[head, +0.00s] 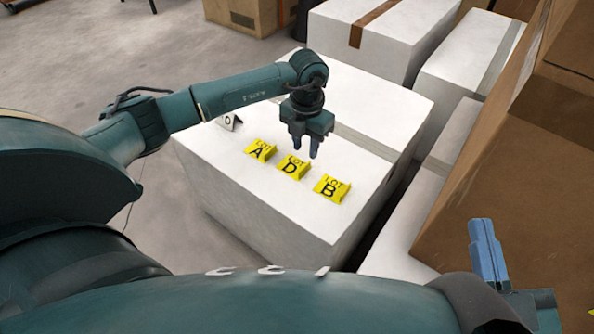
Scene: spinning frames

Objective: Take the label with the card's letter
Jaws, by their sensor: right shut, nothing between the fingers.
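A small white card (229,123) with the letter D stands near the left edge of a white box top. Three yellow labels lie in a row near the box's front: label A (260,150) on the left, label D (292,168) in the middle and label B (331,189) on the right. Each reads LOT above its letter. My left gripper (305,152) points down just behind and above label D, its two fingers apart with nothing between them. My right gripper (482,228) is at the lower right, pointing up, shut and empty, away from the labels.
The white box (380,105) bears the labels and has free room behind them. Other white boxes (395,35) stand behind and to the right. A large brown carton (520,170) rises at the right near my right gripper. Grey floor lies left.

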